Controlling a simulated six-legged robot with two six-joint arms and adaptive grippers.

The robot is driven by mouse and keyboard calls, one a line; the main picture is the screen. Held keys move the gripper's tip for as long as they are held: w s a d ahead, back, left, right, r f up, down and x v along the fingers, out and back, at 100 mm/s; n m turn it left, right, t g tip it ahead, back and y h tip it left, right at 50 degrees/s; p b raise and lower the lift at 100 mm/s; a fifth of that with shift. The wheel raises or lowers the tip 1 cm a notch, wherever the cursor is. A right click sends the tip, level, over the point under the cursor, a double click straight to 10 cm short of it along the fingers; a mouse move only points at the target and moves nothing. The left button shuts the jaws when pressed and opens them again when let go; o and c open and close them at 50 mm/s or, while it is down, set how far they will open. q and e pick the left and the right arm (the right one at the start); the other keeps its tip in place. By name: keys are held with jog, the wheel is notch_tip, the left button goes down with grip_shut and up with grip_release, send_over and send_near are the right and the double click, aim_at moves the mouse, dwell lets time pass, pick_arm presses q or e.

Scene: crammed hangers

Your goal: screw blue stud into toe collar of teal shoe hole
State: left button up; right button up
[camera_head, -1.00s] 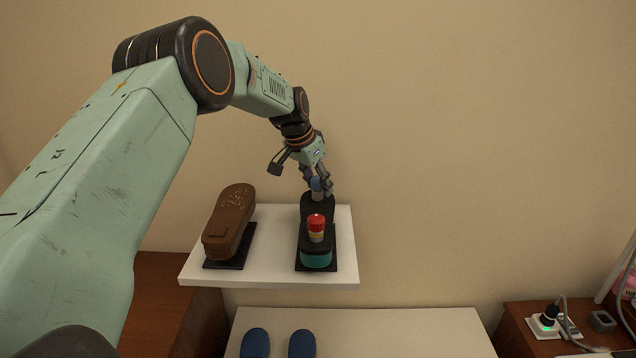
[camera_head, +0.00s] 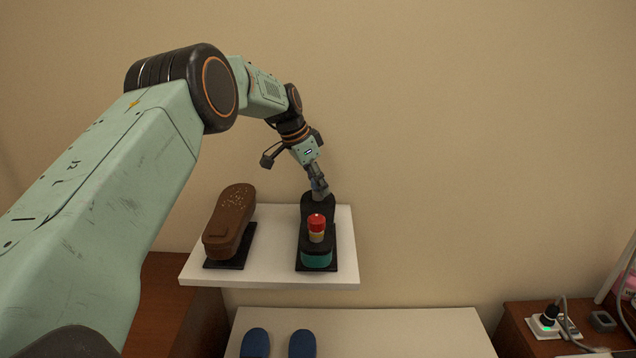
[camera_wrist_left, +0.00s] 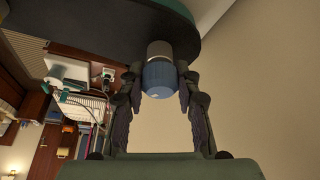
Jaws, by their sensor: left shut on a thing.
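The teal shoe (camera_head: 316,260) with a dark top stands on a black base on the white shelf. A red stud (camera_head: 316,221) stands upright in a pale collar at its near end. My left gripper (camera_head: 319,190) is at the shoe's far end, pointing down. In the left wrist view its fingers are shut on the blue stud (camera_wrist_left: 159,79). The stud meets a pale grey collar (camera_wrist_left: 159,49) on the dark shoe top (camera_wrist_left: 100,35); how deep it sits I cannot tell. In the head view my fingers largely hide the stud. My right gripper is not in view.
A brown shoe (camera_head: 230,222) stands left of the teal shoe on the white shelf (camera_head: 270,270). Two blue rounded things (camera_head: 278,343) lie on a lower white surface. A power strip (camera_head: 548,325) with cables is at the far right. The wall is close behind.

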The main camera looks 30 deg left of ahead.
pick_arm(q)
jog(key=shift+m+g+h, duration=0.4)
jog(key=shift+m+g, duration=0.1)
jog(key=shift+m, duration=1.1)
jog(key=o, duration=0.6)
jog(key=n, duration=0.2)
jog(key=n+t+y, duration=0.1)
jog(key=n, duration=0.2)
jog(key=shift+d+y, duration=0.1)
jog(key=shift+y, duration=0.2)
jog(key=shift+n+y, duration=0.4)
jog(key=shift+n, duration=0.7)
